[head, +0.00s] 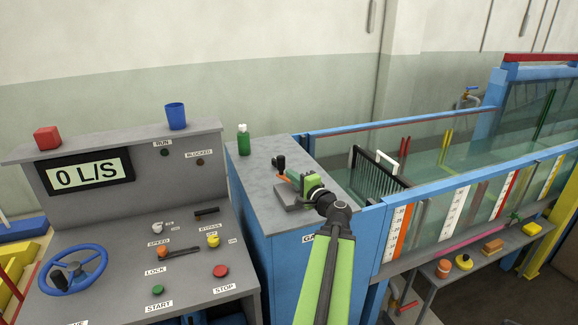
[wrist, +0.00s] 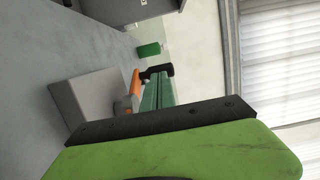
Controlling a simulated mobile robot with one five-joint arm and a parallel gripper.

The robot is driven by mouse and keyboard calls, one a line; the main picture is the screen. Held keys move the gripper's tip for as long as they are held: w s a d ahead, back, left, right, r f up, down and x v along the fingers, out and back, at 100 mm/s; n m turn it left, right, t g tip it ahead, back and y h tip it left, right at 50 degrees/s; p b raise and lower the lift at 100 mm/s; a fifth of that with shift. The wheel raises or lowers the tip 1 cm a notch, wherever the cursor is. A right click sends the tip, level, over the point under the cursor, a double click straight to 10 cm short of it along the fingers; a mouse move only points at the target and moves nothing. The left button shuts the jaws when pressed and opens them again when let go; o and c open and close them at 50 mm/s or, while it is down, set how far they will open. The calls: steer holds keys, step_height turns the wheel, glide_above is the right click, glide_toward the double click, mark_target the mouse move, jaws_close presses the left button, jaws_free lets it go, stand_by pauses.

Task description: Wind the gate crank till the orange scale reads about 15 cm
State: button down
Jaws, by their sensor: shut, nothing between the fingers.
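The gate crank (head: 290,176) sits on a grey block (head: 290,197) on top of the blue cabinet. It has an orange arm and an upright black knob (head: 279,162). The orange arm (wrist: 134,85) and the black knob (wrist: 158,70) also show in the wrist view, partly behind my gripper. My green gripper (head: 303,184) is shut and empty, close beside the crank on its right; I cannot tell whether they touch. The orange scale (head: 400,238) is a strip beside white numbered boards on the flume's front glass; its reading is too small to tell.
A green bottle (head: 243,139) stands at the back of the cabinet top. On the left is a console (head: 150,240) with a blue handwheel, a lever, buttons and a 0 L/S display (head: 90,172). A grey shelf (head: 440,270) with small items runs below the flume.

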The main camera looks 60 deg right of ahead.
steer(key=s+d, duration=0.1)
steer(key=s, duration=0.1)
steer(key=s+d+m+h, duration=0.1)
steer(key=s, duration=0.2)
steer(key=s+d+g+h, duration=0.1)
steer(key=s+d, duration=0.1)
steer(key=shift+s, duration=0.25)
steer(key=x, duration=1.1)
steer(key=a, duration=0.1)
steer(key=w+a, duration=0.1)
steer(key=shift+w+a, duration=0.25)
steer(key=shift+a, duration=0.05)
steer(key=shift+w+a, duration=0.35)
steer(key=shift+w, duration=0.05)
steer(key=shift+w+a, duration=0.3)
steer(key=shift+a, duration=0.25)
steer(key=shift+d, duration=0.1)
